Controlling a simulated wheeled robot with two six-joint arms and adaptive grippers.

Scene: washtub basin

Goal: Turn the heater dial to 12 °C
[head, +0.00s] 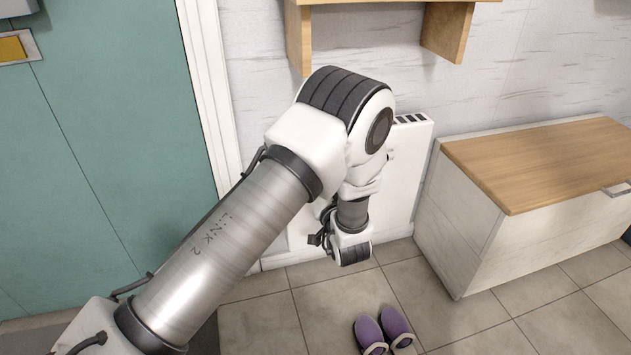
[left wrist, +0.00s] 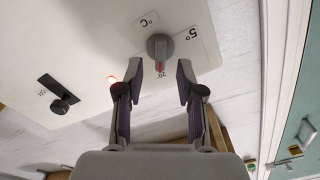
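The white heater (head: 408,175) stands against the wall, partly hidden behind my left arm in the head view. In the left wrist view, the heater's face (left wrist: 80,45) appears upside down. A "5°" label and a "°C" label sit on either side of the dial. My left gripper (left wrist: 160,70) is open, with its fingertips apart on both sides of the dial's pointer side; contact cannot be told. The dial and the gripper fingers are hidden in the head view. My right gripper is not in view.
A black sliding knob (left wrist: 62,105) and a glowing red light (left wrist: 112,80) are on the heater. A wooden-topped bench (head: 545,165) stands right of it, a wooden shelf (head: 450,30) above. Purple slippers (head: 385,332) lie on the tiled floor. A green door (head: 110,130) is left.

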